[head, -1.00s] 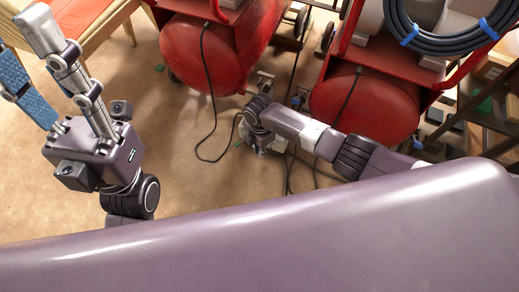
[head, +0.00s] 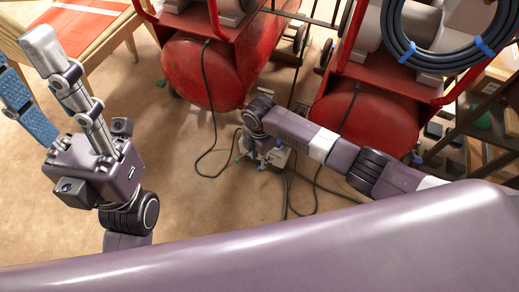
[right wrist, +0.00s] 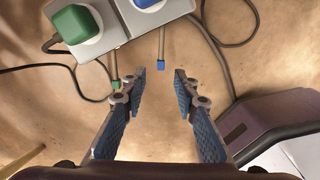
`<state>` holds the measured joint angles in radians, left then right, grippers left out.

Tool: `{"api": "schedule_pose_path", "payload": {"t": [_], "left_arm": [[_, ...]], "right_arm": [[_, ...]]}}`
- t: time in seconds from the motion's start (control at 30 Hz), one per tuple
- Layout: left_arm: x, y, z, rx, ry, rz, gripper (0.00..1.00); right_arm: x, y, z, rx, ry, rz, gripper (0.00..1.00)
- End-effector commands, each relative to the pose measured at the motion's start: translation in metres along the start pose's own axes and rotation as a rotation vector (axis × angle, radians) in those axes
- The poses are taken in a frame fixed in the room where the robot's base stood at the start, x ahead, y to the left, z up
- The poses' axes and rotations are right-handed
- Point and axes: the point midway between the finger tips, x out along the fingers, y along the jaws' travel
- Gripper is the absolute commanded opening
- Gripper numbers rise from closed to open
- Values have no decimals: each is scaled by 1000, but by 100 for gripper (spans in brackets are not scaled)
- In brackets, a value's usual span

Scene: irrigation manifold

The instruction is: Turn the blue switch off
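In the right wrist view the blue switch (right wrist: 148,3) is on a grey box at the top edge, cut off by the frame. A green switch (right wrist: 76,22) is on the neighbouring box to its left. My right gripper (right wrist: 159,76) is open and empty, its fingertips below the boxes in the picture and apart from the blue switch. In the head view the grey boxes (head: 279,156) are small and partly hidden by my right arm. My left gripper (head: 30,85) is open and empty at the left edge, far from the boxes, with one finger partly cut off.
Two red tanks (head: 205,75) (head: 365,122) stand behind the boxes. Black cables (head: 214,150) lie on the brown floor. A blue-tipped line (right wrist: 158,68) and a green-tipped line (right wrist: 115,84) hang from the boxes.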

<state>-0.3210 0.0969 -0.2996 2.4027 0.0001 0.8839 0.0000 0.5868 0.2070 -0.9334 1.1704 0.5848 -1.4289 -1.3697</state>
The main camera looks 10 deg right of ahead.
Motion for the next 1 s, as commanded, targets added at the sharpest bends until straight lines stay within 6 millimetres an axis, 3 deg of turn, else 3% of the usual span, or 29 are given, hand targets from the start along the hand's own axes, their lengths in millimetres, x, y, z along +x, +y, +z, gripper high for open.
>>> {"api": "schedule_pose_path", "payload": {"t": [0.1, 0.33, 1.0], "left_arm": [[0, 0, 0, 0, -1, 0, 40], [0, 0, 0, 0, -1, 0, 40], [0, 0, 0, -1, -1, 0, 40]], "right_arm": [[-26, 1, 1, 0, -2, 4, 28], [-55, 0, 1, 1, -1, 1, 28], [-60, 1, 0, 2, 1, 3, 28]]}}
